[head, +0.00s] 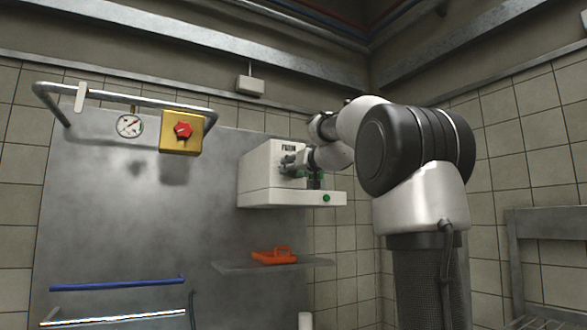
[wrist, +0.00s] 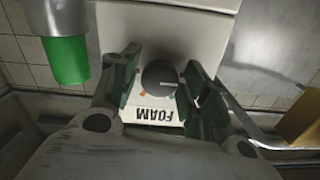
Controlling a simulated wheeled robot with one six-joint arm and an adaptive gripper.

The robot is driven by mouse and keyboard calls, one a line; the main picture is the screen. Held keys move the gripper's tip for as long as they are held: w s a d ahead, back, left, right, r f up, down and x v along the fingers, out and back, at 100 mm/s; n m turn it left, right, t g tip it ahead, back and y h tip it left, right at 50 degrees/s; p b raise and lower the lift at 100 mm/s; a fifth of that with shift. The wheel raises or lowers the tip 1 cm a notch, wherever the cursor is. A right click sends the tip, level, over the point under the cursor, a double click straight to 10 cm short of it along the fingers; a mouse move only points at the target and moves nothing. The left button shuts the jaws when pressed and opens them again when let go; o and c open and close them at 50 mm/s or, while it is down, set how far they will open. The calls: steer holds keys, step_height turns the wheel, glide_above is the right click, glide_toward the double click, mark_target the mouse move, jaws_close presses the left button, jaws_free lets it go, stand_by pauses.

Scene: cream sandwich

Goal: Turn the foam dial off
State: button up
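The foam dial (wrist: 159,76) is a dark round knob with a pale pointer line, on a white panel. Small orange marks sit beside it, and the FOAM label (wrist: 154,115) reads upside down in the wrist view. In the head view the dial is hidden behind my gripper at the white machine (head: 265,178) on the wall. My gripper (wrist: 160,77) is open, with one green-padded finger on each side of the dial. The right finger is very near the dial's edge; I cannot tell if it touches. In the head view my gripper (head: 290,163) is small at the machine's front.
A green cylinder (wrist: 66,60) in a grey sleeve stands left of my fingers. A bent metal bar (wrist: 265,138) and a yellow block (wrist: 302,115) lie right. A yellow box with a red knob (head: 183,131), a gauge (head: 130,126) and an orange object (head: 274,257) are elsewhere.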

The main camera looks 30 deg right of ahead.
steer(key=shift+s+r, duration=0.1)
steer(key=s, duration=1.2)
stand_by(0.4)
